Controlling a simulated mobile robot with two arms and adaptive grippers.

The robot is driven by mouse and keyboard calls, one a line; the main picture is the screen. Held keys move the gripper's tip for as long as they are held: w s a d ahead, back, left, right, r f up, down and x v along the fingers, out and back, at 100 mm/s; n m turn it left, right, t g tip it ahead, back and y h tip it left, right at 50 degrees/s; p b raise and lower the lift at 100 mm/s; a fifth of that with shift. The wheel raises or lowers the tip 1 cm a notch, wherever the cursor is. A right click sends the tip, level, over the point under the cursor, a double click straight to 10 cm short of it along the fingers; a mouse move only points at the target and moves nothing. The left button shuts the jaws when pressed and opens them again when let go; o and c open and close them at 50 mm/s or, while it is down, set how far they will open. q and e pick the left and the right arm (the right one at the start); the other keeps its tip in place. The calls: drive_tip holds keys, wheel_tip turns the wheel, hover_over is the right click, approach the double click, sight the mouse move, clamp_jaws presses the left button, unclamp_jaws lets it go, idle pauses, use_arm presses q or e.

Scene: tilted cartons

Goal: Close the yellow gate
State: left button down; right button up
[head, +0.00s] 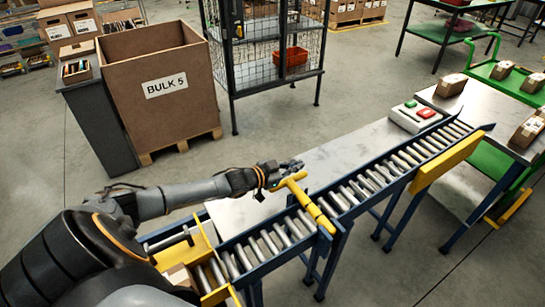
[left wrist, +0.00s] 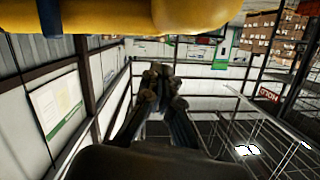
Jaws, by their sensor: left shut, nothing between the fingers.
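The yellow gate (head: 318,210) is a yellow bar lying across the roller conveyor, with a short yellow handle piece at its far end. I cannot tell from this angle whether it is fully closed. My left gripper (head: 292,166) is shut and empty, just beyond the handle end, over the metal table beside the conveyor. I cannot tell if it touches the yellow piece. In the left wrist view a large yellow bar (left wrist: 100,15) crosses the top, and the closed fingers (left wrist: 158,75) point away below it. My right gripper is not in view.
The roller conveyor (head: 262,246) runs from lower left to upper right, with a yellow side panel (head: 447,165). A control box (head: 414,115) with red and green buttons stands on the metal table. A carton (head: 180,277) sits at the conveyor's near end. A big BULK 5 box (head: 160,105) stands behind.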

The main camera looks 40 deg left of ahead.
use_arm(q)
drive_tip(key=shift+b+v, duration=0.45)
drive_tip(key=shift+v, duration=0.45)
drive_tip(key=v, duration=0.7)
drive_tip(key=shift+a+r, duration=0.1)
drive_tip(key=shift+r, duration=0.25)
drive_tip(key=shift+s+a+r, duration=0.25)
drive_tip(key=shift+s+r, duration=0.05)
drive_tip(key=shift+s, duration=0.2)
